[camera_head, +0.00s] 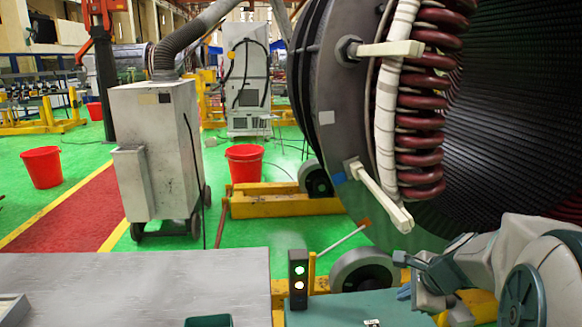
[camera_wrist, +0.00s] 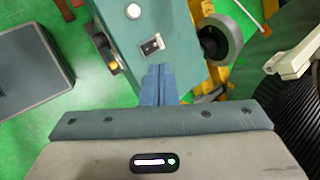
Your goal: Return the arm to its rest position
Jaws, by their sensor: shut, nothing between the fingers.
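My arm is folded at the lower right of the head view, with its white and teal links low in front of the stator. My gripper shows in the wrist view (camera_wrist: 158,88), with its two blue fingers together and nothing between them. The fingers point over the teal top of my own base. In the head view the gripper is small and partly hidden by the arm, so its fingers are not clear there.
The large stator (camera_head: 330,110), with red coils (camera_head: 425,120) and cream bars (camera_head: 380,195), stands close beside the arm. A grey tabletop (camera_head: 130,285) is at the lower left. A grey wheeled cabinet (camera_head: 155,150) and red buckets (camera_head: 245,165) stand on the green floor beyond.

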